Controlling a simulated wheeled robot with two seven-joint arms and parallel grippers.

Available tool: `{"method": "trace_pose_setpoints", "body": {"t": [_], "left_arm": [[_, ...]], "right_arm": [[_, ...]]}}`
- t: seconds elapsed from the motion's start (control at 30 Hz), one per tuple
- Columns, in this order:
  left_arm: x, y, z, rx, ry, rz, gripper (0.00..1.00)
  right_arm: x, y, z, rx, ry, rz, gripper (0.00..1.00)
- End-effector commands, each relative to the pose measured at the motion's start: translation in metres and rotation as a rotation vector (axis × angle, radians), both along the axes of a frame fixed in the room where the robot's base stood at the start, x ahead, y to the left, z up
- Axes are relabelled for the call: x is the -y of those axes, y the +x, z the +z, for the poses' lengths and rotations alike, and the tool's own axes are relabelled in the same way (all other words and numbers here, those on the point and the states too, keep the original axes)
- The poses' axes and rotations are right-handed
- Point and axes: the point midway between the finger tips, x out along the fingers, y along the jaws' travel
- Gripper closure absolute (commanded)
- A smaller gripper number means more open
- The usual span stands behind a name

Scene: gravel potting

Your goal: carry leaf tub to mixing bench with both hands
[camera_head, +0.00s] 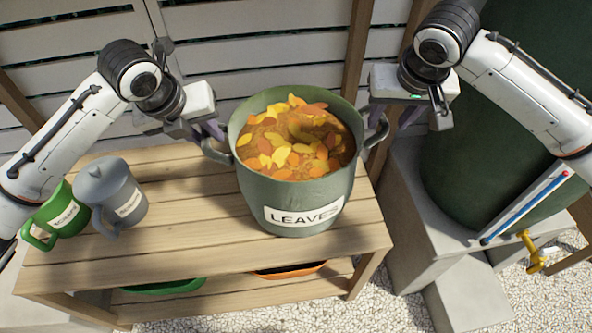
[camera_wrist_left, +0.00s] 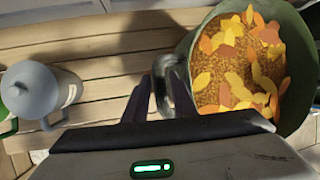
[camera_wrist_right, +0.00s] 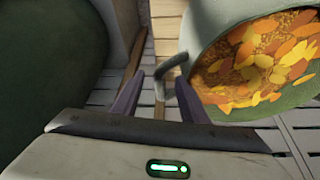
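The leaf tub (camera_head: 255,202) is a grey-green pot labelled LEAVES, full of yellow and orange leaves. It stands upright on the slatted wooden bench (camera_head: 190,241), with a loop handle on each side. My left gripper (camera_head: 215,132) is just above the tub's left handle. In the left wrist view its two fingers (camera_wrist_left: 150,98) are apart, with that handle by the right finger. My right gripper (camera_head: 398,112) is above and beside the right handle. In the right wrist view its fingers (camera_wrist_right: 160,98) are spread, with the handle between them near the right finger. Contact cannot be told.
A green cup (camera_head: 66,214) and a grey lidded jug (camera_head: 117,196) stand at the bench's left. A large dark green barrel (camera_head: 470,170) with a yellow tap (camera_head: 533,254) stands on concrete blocks at right. A slatted wall is behind; gravel lies in front.

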Motion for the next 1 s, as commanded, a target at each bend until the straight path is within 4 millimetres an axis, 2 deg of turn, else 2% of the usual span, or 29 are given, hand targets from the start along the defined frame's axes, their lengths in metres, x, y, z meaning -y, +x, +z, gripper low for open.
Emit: {"method": "trace_pose_setpoints", "body": {"t": [0.1, 0.3, 0.67, 0.8, 0.9, 1.0], "left_arm": [[0.003, 0.007, -0.019, -0.004, 0.0, 0.001, 0.76], [0.005, 0.015, -0.036, -0.001, 0.0, 0.001, 0.76], [0.005, 0.017, -0.039, 0.001, 0.001, 0.001, 0.76], [0.005, 0.017, -0.039, 0.001, 0.001, 0.001, 0.98], [0.005, 0.017, -0.039, 0.001, 0.001, 0.001, 1.0], [0.005, 0.017, -0.039, 0.001, 0.001, 0.001, 1.0]], "right_arm": [[0.001, 0.007, -0.019, -0.002, -0.001, -0.002, 0.6], [0.001, 0.015, -0.036, 0.0, 0.0, 0.0, 0.6], [0.001, 0.017, -0.04, 0.001, 0.0, 0.0, 0.6], [0.001, 0.016, -0.039, 0.001, 0.0, 0.0, 0.82], [0.001, 0.016, -0.039, 0.001, 0.0, 0.0, 0.99], [0.001, 0.016, -0.04, 0.0, -0.001, 0.0, 1.0]]}}
